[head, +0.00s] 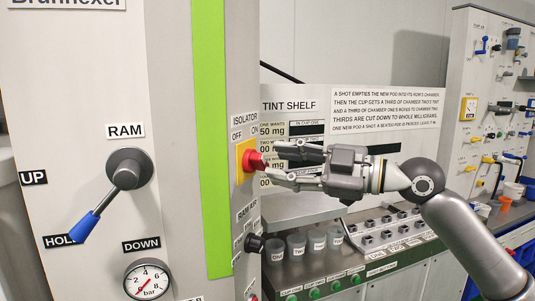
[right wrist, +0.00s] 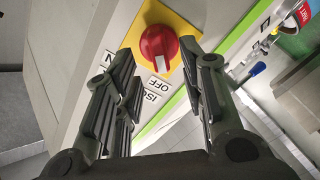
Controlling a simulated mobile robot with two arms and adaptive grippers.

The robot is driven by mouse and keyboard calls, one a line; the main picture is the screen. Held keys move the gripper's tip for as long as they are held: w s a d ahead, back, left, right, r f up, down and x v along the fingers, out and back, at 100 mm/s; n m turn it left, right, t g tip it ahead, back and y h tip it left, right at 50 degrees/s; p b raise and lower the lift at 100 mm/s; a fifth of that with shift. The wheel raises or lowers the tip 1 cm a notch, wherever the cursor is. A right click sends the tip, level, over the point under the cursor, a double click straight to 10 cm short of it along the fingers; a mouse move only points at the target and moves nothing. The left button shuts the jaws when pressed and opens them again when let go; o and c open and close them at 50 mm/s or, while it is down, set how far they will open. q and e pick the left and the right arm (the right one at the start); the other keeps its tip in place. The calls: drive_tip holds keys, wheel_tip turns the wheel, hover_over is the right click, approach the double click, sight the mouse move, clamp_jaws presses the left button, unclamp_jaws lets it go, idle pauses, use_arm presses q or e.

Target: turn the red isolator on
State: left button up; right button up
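The red isolator (head: 256,161) is a round knob on a yellow plate (head: 241,150) on the side of the grey machine, under the labels ISOLATOR, OFF and ON. In the right wrist view the red isolator (right wrist: 158,45) faces me, and its white mark points towards the word OFF. My right gripper (head: 268,167) reaches in from the right with its fingertips close to the knob. In the right wrist view my right gripper (right wrist: 158,62) is open, its fingers spread to either side just short of the knob. Contact cannot be told. My left gripper is not in view.
A RAM lever (head: 108,197) with a blue handle and a pressure gauge (head: 147,281) are on the machine's front. A black knob (head: 253,243) sits below the isolator. Several grey cups (head: 297,246) stand to the right, below the tint shelf sign (head: 400,118).

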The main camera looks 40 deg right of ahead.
sight(265, 162)
drive_tip(key=shift+p+x, duration=0.7)
drive_tip(key=shift+x, duration=1.25)
drive_tip(key=shift+f, duration=0.1)
clamp_jaws()
